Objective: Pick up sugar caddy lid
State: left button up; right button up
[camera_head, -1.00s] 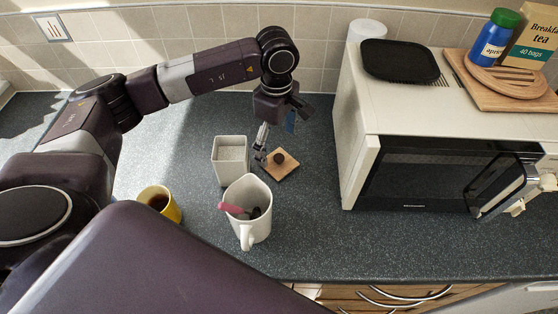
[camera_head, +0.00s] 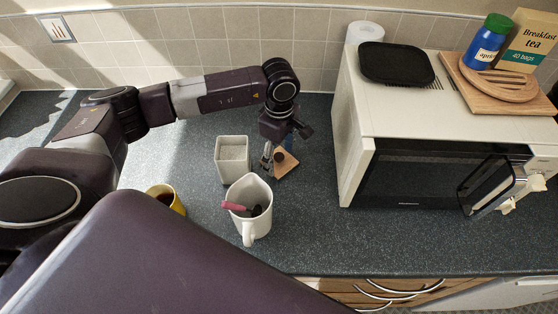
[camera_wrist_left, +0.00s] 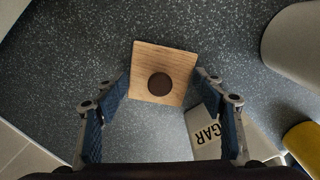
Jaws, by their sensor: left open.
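The sugar caddy lid (camera_head: 286,165) is a square wooden plate with a round dark knob. It lies on the dark counter, right of the open white sugar caddy (camera_head: 231,172). In the left wrist view the lid (camera_wrist_left: 146,58) shows nearly whole, with the caddy (camera_wrist_left: 203,142) and part of its lettering at lower right. My left gripper (camera_head: 277,160) points down at the lid and partly covers it in the head view. Its fingers (camera_wrist_left: 160,84) are open on either side of the lid in the wrist view, with nothing held. Contact cannot be told.
A white jug (camera_head: 258,222) with a pink-handled utensil stands in front of the caddy. A yellow mug (camera_head: 177,203) of dark drink is at left. The microwave (camera_head: 425,178) stands at right, bearing a board, a blue jar and a tea box. Counter between lid and microwave is clear.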

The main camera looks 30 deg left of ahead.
pick_arm(q)
jog(key=shift+s, duration=0.3)
jog(key=c, duration=1)
jog(key=shift+f, duration=0.15)
jog(key=shift+c, duration=0.8)
